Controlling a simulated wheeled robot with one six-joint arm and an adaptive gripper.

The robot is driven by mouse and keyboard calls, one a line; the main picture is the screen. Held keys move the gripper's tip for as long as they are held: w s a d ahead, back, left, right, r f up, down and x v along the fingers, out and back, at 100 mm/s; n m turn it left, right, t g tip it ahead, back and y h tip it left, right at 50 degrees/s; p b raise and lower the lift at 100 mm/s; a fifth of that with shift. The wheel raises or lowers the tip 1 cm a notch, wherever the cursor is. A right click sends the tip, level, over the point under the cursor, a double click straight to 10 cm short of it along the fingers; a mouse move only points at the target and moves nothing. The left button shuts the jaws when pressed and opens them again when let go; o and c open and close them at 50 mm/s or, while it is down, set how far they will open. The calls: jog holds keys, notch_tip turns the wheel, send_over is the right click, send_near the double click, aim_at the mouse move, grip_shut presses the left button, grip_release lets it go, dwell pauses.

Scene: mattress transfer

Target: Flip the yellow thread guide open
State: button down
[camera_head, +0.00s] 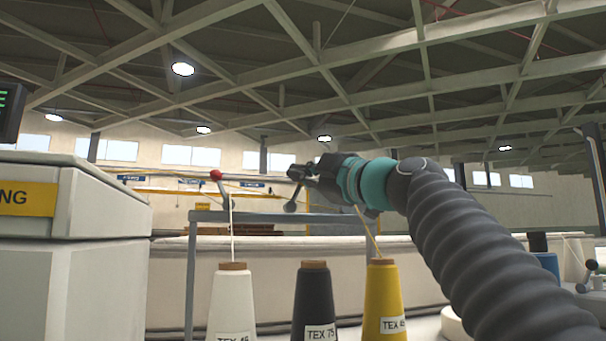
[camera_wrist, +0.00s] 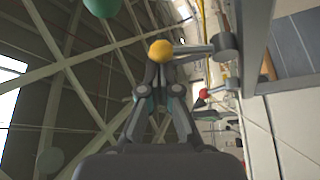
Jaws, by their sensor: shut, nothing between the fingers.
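The yellow thread guide shows in the wrist view as a yellow ball (camera_wrist: 160,50) on a grey lever that runs right to a round pivot (camera_wrist: 224,45). My gripper (camera_wrist: 158,78) is shut and empty, with its fingertips at the ball; I cannot tell whether they touch. In the head view my gripper (camera_head: 303,172) is over the thread stand's top rail (camera_head: 265,216), and the yellow ball is hidden there. A yellow thread rises from the yellow cone (camera_head: 382,300) toward my gripper.
A red-balled guide (camera_head: 216,174) stands at the rail's left, with a dark guide (camera_head: 290,206) near the middle. White (camera_head: 231,300) and black (camera_head: 314,295) cones stand beside the yellow one. A green ball (camera_wrist: 103,6) shows at the wrist view's top. A machine housing (camera_head: 80,200) stands left.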

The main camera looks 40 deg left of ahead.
jog(key=shift+r, duration=0.1)
jog(key=s+d+b, duration=0.1)
jog(key=s+d, duration=0.2)
jog(key=d, duration=0.5)
jog(key=shift+s+d+f, duration=0.25)
jog(key=shift+d+f, duration=0.1)
jog(key=shift+d, duration=0.05)
dwell(0.4)
dwell(0.5)
